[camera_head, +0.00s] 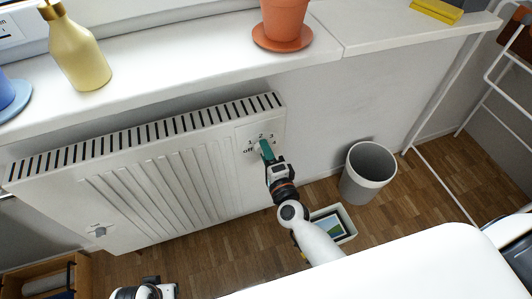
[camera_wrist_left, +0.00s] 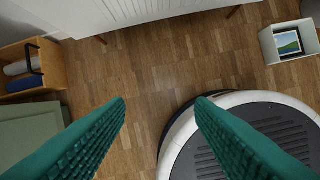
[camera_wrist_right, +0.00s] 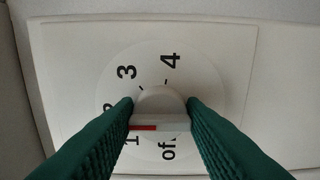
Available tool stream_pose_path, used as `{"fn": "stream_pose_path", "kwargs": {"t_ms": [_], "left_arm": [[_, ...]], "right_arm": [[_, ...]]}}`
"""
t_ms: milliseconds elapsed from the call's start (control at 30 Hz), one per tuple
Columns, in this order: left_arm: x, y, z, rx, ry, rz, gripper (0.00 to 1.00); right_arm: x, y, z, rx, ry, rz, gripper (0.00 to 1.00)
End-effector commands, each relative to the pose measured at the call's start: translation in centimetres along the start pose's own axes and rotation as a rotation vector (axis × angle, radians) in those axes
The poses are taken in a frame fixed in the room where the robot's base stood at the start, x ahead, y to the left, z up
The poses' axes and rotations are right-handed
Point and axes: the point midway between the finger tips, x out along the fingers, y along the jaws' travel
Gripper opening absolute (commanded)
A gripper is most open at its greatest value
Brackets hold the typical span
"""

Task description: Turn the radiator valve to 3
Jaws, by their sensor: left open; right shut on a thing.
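The radiator valve is a light grey knob (camera_wrist_right: 160,104) on a round dial marked off, 1, 2, 3 and 4. Its red mark points left in the right wrist view, close to the 1. The 2 is partly hidden by a finger. My right gripper (camera_head: 266,150) is shut on the knob, with one green finger on each side. The dial plate (camera_head: 246,136) sits at the right end of the white radiator (camera_head: 150,175). My left gripper (camera_wrist_left: 161,100) is open and empty above the wooden floor.
A windowsill (camera_head: 190,58) above the radiator bears a gold bottle (camera_head: 78,52) and a terracotta pot (camera_head: 284,18). A grey bin (camera_head: 368,170) and a small box (camera_head: 345,222) with a picture stand on the floor at right. A wooden crate (camera_wrist_left: 52,70) stands at left.

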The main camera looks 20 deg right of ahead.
Motion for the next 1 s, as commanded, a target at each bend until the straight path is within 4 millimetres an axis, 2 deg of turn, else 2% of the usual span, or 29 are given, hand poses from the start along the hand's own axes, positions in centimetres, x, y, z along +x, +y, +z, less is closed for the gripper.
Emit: {"fn": "stream_pose_path", "kwargs": {"t_ms": [600, 1000], "left_arm": [[-5.9, 0.4, 1.0, -0.004, -0.035, 0.008, 0.49], [-8.8, 0.4, 0.9, -0.006, -0.049, 0.01, 0.49]], "right_arm": [[0.0, -0.4, 0.0, 0.575, -0.003, 0.0, 0.14], [0.0, -0.4, 0.0, 0.82, -0.002, 0.0, 0.14]]}}
